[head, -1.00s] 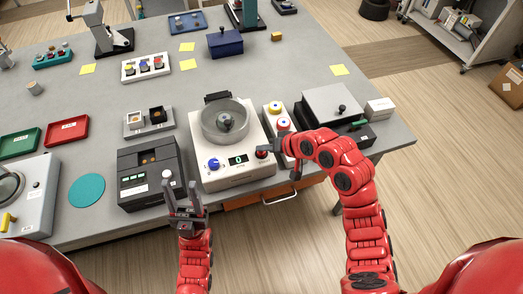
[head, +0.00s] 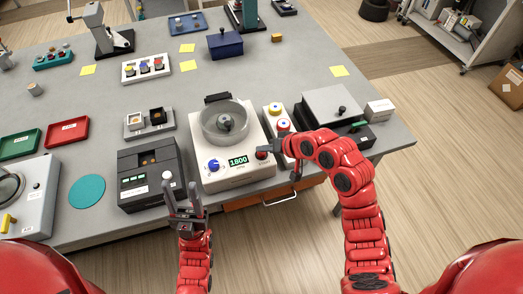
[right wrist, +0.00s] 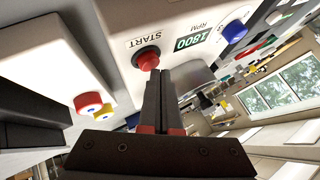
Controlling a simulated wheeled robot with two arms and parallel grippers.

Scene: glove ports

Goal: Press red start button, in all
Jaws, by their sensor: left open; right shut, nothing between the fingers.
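The white machine (head: 211,178) with a round clear bowl (head: 226,124) stands near the table's front edge. Its green display (head: 238,161) reads 1800, and the display in the right wrist view (right wrist: 194,42) reads 1800 RPM. The red start button (right wrist: 147,58) sits under the word START; in the head view the red button (head: 262,155) is partly behind my right gripper (head: 267,151). My right gripper is shut and empty, its tips (right wrist: 160,74) at the button's edge; I cannot tell whether they touch. My left gripper (head: 183,188) is open and empty in front of the black box.
A blue knob (head: 213,165) is on the machine's front left. A white box with yellow and red buttons (head: 283,125) stands right of it. A black box with a display (head: 150,172) stands left. A grey-lidded box (head: 333,104) is behind my right arm.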

